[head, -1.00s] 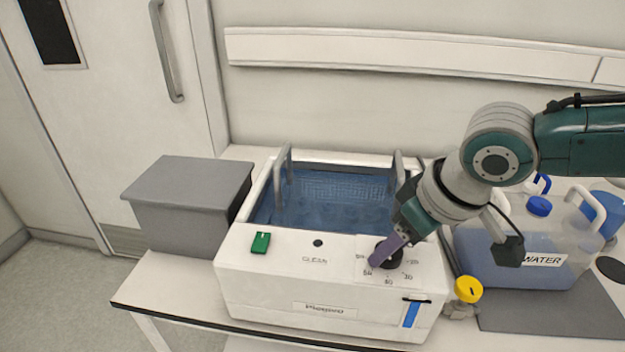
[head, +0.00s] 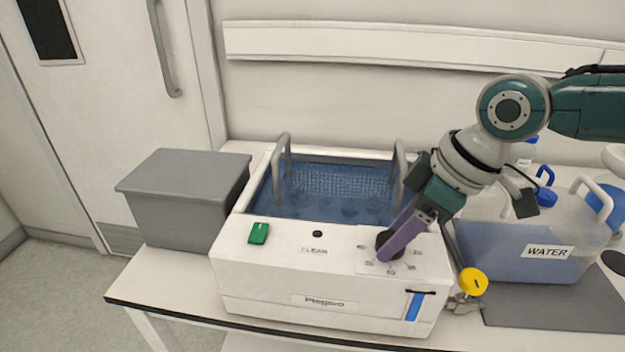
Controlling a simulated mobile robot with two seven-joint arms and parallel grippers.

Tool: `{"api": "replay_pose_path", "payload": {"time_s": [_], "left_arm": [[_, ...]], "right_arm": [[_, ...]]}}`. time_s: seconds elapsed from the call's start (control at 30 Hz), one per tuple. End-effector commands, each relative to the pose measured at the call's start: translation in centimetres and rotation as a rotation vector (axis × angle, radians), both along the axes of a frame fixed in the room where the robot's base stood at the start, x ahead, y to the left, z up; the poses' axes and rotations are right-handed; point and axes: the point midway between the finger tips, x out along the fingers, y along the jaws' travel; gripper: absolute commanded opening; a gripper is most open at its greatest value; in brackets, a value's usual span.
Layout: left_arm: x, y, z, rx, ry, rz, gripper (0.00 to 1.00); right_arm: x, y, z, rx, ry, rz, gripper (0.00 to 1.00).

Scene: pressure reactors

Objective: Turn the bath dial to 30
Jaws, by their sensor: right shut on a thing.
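The ultrasonic bath (head: 330,280) is a white box with a water-filled basin (head: 335,190) and a wire basket inside. Its black round dial (head: 390,242) sits on the right of the front panel, with printed numbers around it that are too small to read surely. My right gripper (head: 390,250) reaches down from the right, its purple fingers shut on the dial. The fingers and hand hide part of the dial, and its pointer cannot be made out. My left gripper is not in view.
A green switch (head: 258,233) is at the panel's left. A grey box (head: 185,205) stands left of the bath. A yellow-handled valve (head: 473,282) and a WATER container (head: 520,250) stand to the right, close to my right arm.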

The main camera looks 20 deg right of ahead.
Motion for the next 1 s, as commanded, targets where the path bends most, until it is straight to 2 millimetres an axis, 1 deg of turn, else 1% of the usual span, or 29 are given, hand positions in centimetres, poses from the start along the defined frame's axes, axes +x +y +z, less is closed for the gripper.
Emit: {"api": "replay_pose_path", "payload": {"time_s": [0.03, 0.1, 0.4, 0.7, 1.0], "left_arm": [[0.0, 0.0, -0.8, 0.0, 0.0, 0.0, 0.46], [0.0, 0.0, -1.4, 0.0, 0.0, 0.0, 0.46], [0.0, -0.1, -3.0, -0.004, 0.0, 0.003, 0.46], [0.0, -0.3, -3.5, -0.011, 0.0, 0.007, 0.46], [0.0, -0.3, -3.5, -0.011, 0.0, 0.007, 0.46]], "right_arm": [[0.1, 0.0, -0.3, 0.002, -0.002, 0.035, 0.0], [0.1, 0.0, -0.3, 0.002, -0.002, 0.09, 0.0], [0.2, -0.1, -0.2, 0.001, -0.002, 0.265, 0.0], [0.2, -0.1, 0.0, 0.0, -0.002, 0.336, 0.0], [0.2, -0.1, 0.1, 0.0, -0.001, 0.342, 0.0]]}}
